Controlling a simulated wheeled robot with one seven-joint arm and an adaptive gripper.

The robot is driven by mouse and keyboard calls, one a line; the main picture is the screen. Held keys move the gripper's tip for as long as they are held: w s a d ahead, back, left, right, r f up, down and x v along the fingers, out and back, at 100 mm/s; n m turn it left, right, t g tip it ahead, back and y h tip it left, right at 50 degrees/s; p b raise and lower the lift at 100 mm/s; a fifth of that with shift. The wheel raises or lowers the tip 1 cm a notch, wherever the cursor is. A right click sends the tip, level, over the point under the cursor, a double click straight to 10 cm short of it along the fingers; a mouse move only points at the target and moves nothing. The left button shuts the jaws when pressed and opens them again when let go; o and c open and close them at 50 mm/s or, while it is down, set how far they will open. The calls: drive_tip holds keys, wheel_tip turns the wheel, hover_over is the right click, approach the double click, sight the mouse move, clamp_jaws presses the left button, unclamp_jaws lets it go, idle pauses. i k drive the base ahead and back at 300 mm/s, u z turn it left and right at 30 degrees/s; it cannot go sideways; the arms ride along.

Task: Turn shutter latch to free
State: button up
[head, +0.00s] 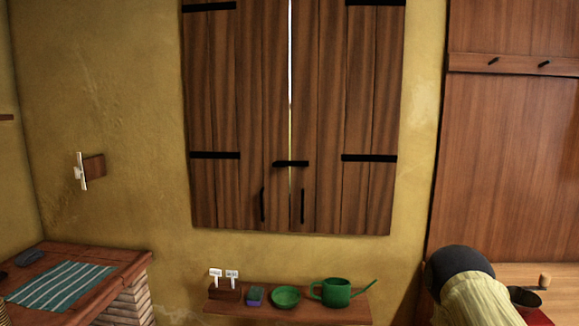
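Two brown plank shutters, the left one (225,100) and the right one (335,110), cover a window in the yellow wall. The shutter latch (291,163) is a short black bar lying level across the seam between them. A thin bright gap shows along the seam above the latch. A black upright handle (262,205) is on the left shutter, and another black handle (302,206) is on the right shutter, both below the latch. My gripper is not in view, and nothing touches the latch.
Below the shutters, a low wooden shelf (290,312) holds a green watering can (337,293), a green bowl (286,297) and small labelled markers (231,278). A brick counter with a striped cloth (62,285) stands at left. A tall wooden panel (510,160) is at right.

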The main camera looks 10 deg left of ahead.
sight(277, 164)
drive_tip(key=k, duration=0.65)
drive_tip(key=u, duration=0.55)
drive_tip(key=i, duration=0.6)
drive_tip(key=u, duration=0.55)
drive_tip(key=i, duration=0.6)
drive_tip(key=z, duration=0.05)
